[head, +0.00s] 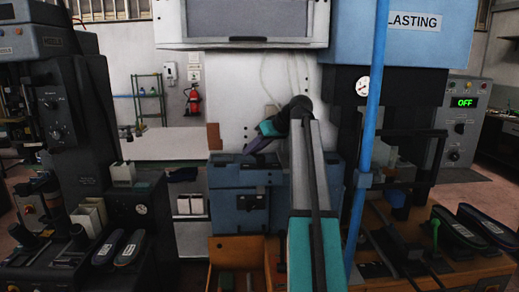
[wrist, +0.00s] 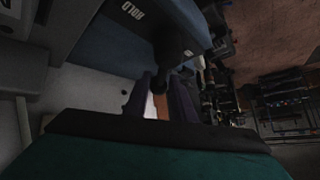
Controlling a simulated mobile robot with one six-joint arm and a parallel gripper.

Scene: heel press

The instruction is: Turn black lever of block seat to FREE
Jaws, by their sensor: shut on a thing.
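My gripper (head: 250,148), with purple fingers, reaches over the blue block seat (head: 232,175) at the middle of the head view. In the wrist view its two fingers (wrist: 161,86) are shut on the dark rounded end of the black lever (wrist: 160,76). The lever runs up from the fingers toward a dark hub beside the blue face (wrist: 105,45) of the block seat. A white label reading HOLD (wrist: 133,11) shows on that face. No FREE mark shows in either view. In the head view the lever cannot be made out clearly near the fingers.
A blue upright pipe (head: 367,140) stands just right of my arm. A white cabinet (head: 240,25) hangs above it. Dark machines stand at left and right, with shoes on the benches. A grey control box (head: 463,115) reads OFF. A wooden bin (head: 220,275) stands below.

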